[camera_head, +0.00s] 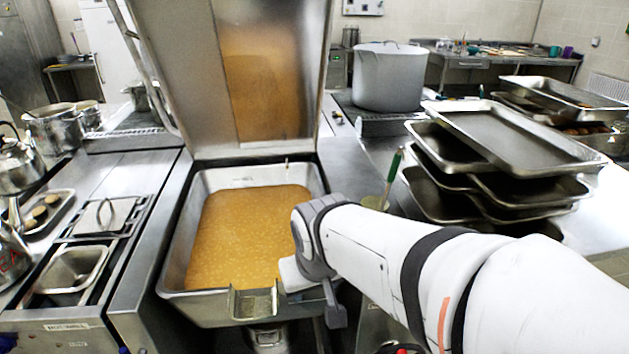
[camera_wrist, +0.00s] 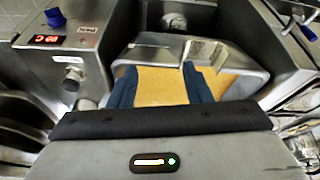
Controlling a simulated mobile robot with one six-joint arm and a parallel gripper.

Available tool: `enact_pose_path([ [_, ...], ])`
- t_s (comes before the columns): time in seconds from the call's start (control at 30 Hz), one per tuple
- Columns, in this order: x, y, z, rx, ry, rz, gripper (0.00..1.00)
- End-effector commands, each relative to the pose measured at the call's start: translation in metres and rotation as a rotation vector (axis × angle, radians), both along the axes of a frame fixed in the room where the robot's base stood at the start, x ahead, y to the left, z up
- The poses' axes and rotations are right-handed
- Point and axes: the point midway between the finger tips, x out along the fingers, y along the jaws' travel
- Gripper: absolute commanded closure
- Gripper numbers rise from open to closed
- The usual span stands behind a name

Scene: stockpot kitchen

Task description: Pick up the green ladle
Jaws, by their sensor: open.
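The green ladle's handle (camera_head: 394,165) shows in the head view, standing tilted just right of the big pan and behind my arm. Its lower end goes down by a pale round container, partly hidden by my arm, and I cannot make out the bowl. My gripper (camera_wrist: 160,86) shows in the wrist view with two blue fingers apart and nothing between them but the orange soup beyond. In the head view my arm's end is over the front right of the pan, left of and nearer than the ladle. The ladle is not seen in the wrist view.
The large tilting pan (camera_head: 318,176) holds orange soup, its lid (camera_head: 180,75) raised behind. Stacked metal trays (camera_head: 520,135) stand close right of the ladle. A big stockpot (camera_head: 388,78) stands behind it. Kettles and pots (camera_head: 55,130) crowd the left counter.

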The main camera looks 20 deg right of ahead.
Motion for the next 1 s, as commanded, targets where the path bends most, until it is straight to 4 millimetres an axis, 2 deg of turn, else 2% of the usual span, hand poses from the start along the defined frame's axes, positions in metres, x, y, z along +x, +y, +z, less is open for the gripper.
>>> enact_pose_path([
  [0.1,0.054,-0.044,0.001,-0.064,-0.151,-0.078,0.55],
  [0.17,0.083,-0.073,0.003,-0.101,-0.247,-0.114,0.55],
  [0.2,0.102,-0.093,0.005,-0.124,-0.314,-0.131,0.55],
  [0.3,0.141,-0.140,0.010,-0.163,-0.471,-0.156,0.55],
  [0.37,0.160,-0.167,0.013,-0.186,-0.563,-0.153,0.55],
  [0.4,0.170,-0.190,0.016,-0.211,-0.629,-0.171,0.55],
  [0.5,0.190,-0.229,0.018,-0.210,-0.781,-0.156,0.55],
  [0.6,0.200,-0.261,0.018,-0.191,-0.917,-0.129,0.55],
  [0.7,0.201,-0.283,0.018,-0.162,-1.024,-0.103,0.55],
  [0.8,0.198,-0.298,0.017,-0.132,-1.104,-0.081,0.55],
  [1.0,0.190,-0.314,0.017,-0.086,-1.207,-0.049,0.55],
])
